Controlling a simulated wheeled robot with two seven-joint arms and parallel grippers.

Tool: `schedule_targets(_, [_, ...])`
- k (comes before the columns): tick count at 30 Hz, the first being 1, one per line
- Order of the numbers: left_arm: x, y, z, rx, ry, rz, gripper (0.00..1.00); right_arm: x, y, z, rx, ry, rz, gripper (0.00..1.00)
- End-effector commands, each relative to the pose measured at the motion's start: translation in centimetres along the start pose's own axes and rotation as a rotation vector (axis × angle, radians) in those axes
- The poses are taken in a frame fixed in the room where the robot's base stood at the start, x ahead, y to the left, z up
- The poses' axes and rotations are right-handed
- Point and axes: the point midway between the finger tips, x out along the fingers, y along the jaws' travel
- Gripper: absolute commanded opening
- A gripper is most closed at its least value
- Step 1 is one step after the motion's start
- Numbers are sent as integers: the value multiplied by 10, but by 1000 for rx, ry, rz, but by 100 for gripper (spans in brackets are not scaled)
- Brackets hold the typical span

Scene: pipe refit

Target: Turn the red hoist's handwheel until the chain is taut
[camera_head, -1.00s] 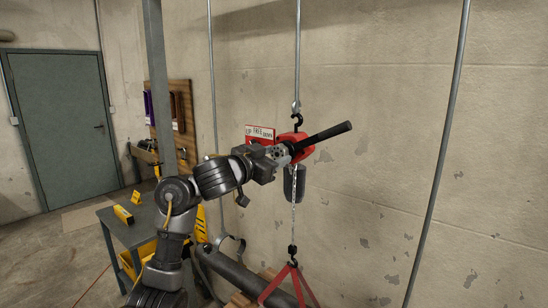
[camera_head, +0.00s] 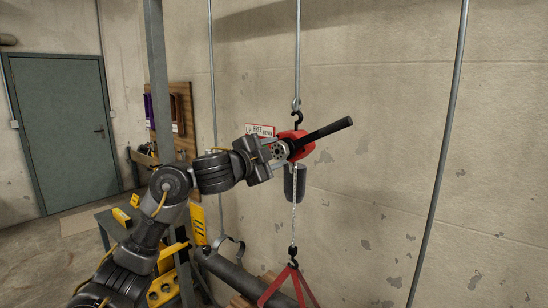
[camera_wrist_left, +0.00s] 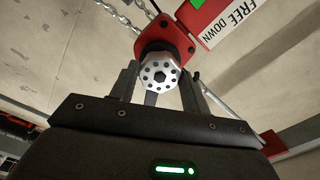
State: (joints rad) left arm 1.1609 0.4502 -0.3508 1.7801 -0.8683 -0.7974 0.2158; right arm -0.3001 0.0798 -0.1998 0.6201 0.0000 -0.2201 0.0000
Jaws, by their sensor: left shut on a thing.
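The red hoist (camera_head: 297,146) hangs from a hook, with a dark lever (camera_head: 330,130) pointing right and slightly up. Its silver handwheel (camera_wrist_left: 160,75), a knob with a ring of dark holes, faces the left wrist camera. My left gripper (camera_head: 277,151) is shut on the handwheel, with one finger on each side of it in the wrist view. The load chain (camera_head: 294,218) runs straight down from the hoist to a lower hook above a red sling (camera_head: 288,284). Whether it is fully tight cannot be told. My right gripper is out of view.
A dark pipe (camera_head: 232,271) lies below, beside a grey clamp ring. A dark chain container (camera_head: 294,180) hangs under the hoist. A sign reading FREE DOWN (camera_wrist_left: 231,20) is by the hoist. Vertical rods stand on both sides. A workbench (camera_head: 110,226) is at the left.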

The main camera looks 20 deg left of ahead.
Motion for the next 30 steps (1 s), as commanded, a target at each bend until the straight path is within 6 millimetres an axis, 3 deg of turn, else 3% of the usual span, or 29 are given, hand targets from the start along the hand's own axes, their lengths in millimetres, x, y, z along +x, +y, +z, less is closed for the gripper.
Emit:
schedule_targets(22, [0,0,0,85,-2,1,24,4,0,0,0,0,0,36])
schedule_targets(23, [0,0,0,85,-2,1,49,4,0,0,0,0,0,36])
schedule_targets(27, [0,0,0,84,-1,1,68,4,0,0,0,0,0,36])
schedule_targets(30, [0,0,0,84,-1,1,69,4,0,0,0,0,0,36])
